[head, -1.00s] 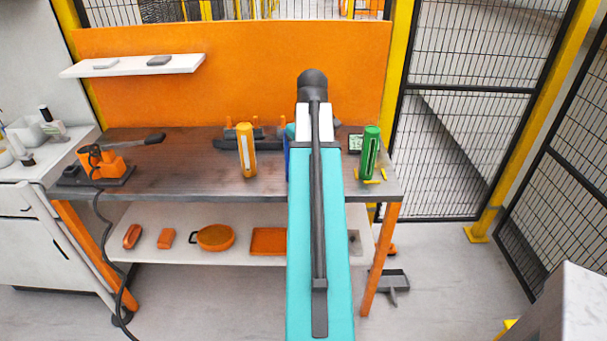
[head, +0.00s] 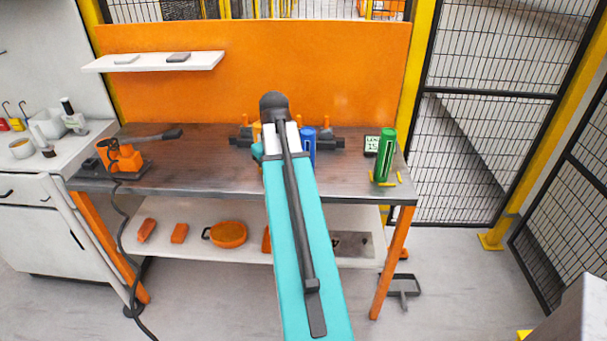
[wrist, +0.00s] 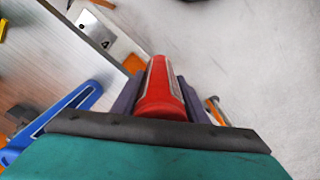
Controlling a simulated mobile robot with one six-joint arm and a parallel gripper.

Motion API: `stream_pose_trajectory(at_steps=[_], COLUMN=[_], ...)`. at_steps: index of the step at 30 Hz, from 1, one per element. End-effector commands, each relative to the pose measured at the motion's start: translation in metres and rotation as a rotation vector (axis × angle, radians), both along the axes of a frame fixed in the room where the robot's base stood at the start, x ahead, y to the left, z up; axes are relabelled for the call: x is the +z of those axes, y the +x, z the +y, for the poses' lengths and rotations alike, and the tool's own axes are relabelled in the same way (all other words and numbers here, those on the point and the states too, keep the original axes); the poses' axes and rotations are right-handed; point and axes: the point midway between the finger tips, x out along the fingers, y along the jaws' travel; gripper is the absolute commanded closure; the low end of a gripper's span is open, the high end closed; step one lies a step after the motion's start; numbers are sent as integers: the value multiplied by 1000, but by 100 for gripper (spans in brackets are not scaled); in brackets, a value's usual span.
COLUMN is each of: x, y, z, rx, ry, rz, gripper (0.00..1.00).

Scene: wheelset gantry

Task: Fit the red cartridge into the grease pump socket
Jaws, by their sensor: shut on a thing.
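The red cartridge (wrist: 160,92) is between the two dark fingers of my gripper (wrist: 155,82) in the wrist view, with its near end towards the camera. My gripper is shut on it. In the head view my turquoise arm hides the gripper and the cartridge. The orange grease pump (head: 124,158), with a dark lever and a black hose, stands on the left part of the workbench (head: 210,172), well left of my arm. Its socket is too small to make out.
A blue cartridge (head: 308,146) stands just right of my arm and a green one (head: 385,156) near the bench's right end. The bench between pump and arm is clear. A white shelf (head: 150,61) hangs above.

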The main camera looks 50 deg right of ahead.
Motion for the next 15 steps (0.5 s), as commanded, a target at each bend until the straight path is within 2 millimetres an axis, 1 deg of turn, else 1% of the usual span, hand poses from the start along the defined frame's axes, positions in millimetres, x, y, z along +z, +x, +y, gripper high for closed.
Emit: stream_pose_trajectory(at_steps=[1,6,11,15], x=[-6,-24,-40,-55], y=[10,38,60,77], z=[13,50,87,121], rx=[16,52,86,116], ry=[0,0,0,0], rz=[1,1,1,1], gripper=[91,91,91,91])
